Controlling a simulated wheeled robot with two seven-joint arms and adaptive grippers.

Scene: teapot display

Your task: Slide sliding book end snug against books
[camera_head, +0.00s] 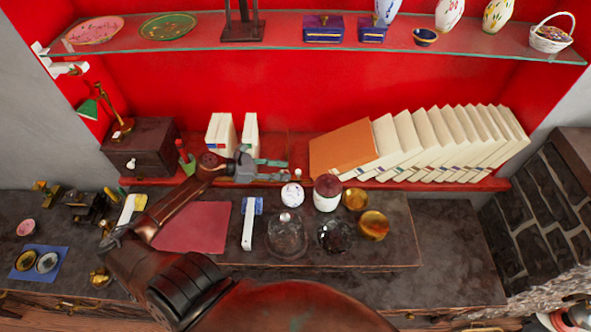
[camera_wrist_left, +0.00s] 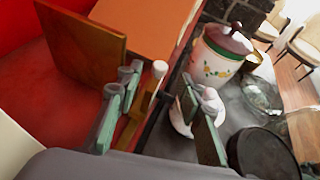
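A brown wooden upright panel, seemingly the sliding book end (camera_wrist_left: 85,45), stands on the red shelf in the left wrist view; in the head view it is hard to make out. Light books (camera_head: 440,140) lean in a row on the right, with an orange-covered one (camera_head: 342,147) at their left end, which also shows behind the panel in the left wrist view (camera_wrist_left: 150,22). My left gripper (camera_head: 276,170) is open at the shelf's front edge, left of these books. A wooden bar with a pale knob (camera_wrist_left: 158,69) lies between its fingers, apparently not gripped. My right gripper is not visible.
Two white books (camera_head: 220,133) stand left on the red shelf, beside a dark box (camera_head: 140,148). A lidded jar (camera_head: 327,193), a small white pot (camera_head: 292,195) and glass and brass pots stand close below the shelf. A glass shelf (camera_head: 290,38) hangs above.

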